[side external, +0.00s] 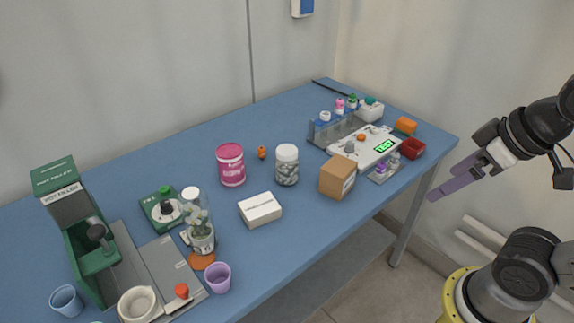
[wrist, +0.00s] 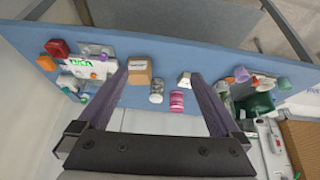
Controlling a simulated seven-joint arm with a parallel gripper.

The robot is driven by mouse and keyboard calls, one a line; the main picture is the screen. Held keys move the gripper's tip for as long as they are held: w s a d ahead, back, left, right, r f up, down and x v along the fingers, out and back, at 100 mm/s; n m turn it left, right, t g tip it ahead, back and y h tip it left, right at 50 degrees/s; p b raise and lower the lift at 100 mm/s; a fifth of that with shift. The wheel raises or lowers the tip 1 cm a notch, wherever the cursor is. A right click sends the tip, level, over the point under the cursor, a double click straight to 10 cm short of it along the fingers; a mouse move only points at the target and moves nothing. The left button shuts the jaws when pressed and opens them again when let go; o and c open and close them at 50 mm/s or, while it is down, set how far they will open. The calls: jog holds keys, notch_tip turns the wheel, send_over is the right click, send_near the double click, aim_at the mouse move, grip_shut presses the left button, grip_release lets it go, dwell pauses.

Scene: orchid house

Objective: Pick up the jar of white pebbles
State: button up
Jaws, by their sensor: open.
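The jar of white pebbles (side external: 287,168) is a clear jar with a white lid and greyish-white contents. It stands upright on the blue table, between a pink tub and a brown cardboard box. It also shows in the wrist view (wrist: 156,92), between the two fingers and well beyond them. My gripper (side external: 453,184) has purple fingers. It is off the table's right edge in the side external view, well apart from the jar. In the wrist view my gripper (wrist: 158,77) has its fingers wide apart with nothing held.
The pink tub (side external: 230,165), cardboard box (side external: 338,178) and white box (side external: 260,209) stand around the jar. A small orange item (side external: 262,152) lies behind it. A scale (side external: 363,148) and tube rack (side external: 334,127) are farther right.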

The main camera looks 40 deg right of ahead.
jog(key=w+r+n, duration=1)
jog(key=r+n, duration=0.1)
jog(key=r, duration=0.1)
jog(key=n+g, duration=0.5)
jog(key=n, duration=0.4)
send_over(287, 149)
notch_tip(287, 149, down, 15)
jog(key=shift+g, duration=0.3)
notch_tip(287, 149, down, 11)
jog(key=shift+f, duration=0.1)
jog(key=shift+s+a+f, duration=0.1)
jog(key=shift+f, duration=2.85)
